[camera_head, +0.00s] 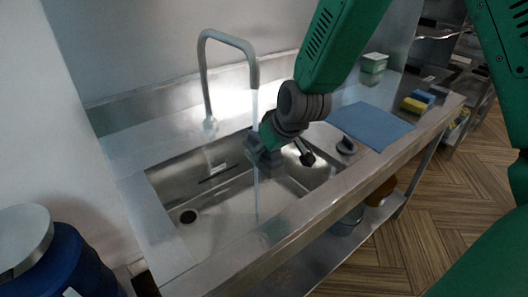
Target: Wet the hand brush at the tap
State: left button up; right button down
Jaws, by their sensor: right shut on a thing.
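My right gripper (284,132) hangs over the sink at the end of the green arm from the upper right. It is shut, and its fingers are hard to make out. At its lower left is a green piece with a dark grey block, which appears to be the hand brush (264,153); I cannot clearly separate it from the gripper. A small dark tip shows to the right of it. The tap (206,80) arches up behind the sink. Its thin water stream (256,195) falls past the brush's left side; contact is unclear. My left gripper is not in view.
The steel sink (205,222) has a drain at left. On the counter to the right are a dark rounded object (346,146), a blue cloth (370,124), yellow and blue sponges (415,104) and a green-and-white box (374,62). A blue bin (65,262) stands at lower left.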

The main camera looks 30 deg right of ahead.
aim_at(279, 170)
jog(key=shift+s+d+f, duration=0.1)
jog(key=shift+s+d, duration=0.2)
jog(key=shift+s, duration=0.35)
jog(key=shift+s+d, duration=0.3)
jog(key=shift+s, duration=1.05)
jog(key=shift+s+a+p, duration=0.15)
jog(key=shift+s+a, duration=0.05)
jog(key=shift+s, duration=0.45)
jog(key=shift+s+a+p, duration=0.15)
jog(key=shift+s+a, duration=0.05)
jog(key=shift+s, duration=0.45)
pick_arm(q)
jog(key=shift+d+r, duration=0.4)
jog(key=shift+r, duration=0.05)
pick_arm(e)
jog(key=shift+s+d, duration=0.35)
jog(key=shift+s, duration=0.35)
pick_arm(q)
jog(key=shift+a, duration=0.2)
pick_arm(e)
jog(key=shift+a, duration=0.25)
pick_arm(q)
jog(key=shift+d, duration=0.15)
pick_arm(e)
jog(key=shift+d, duration=0.2)
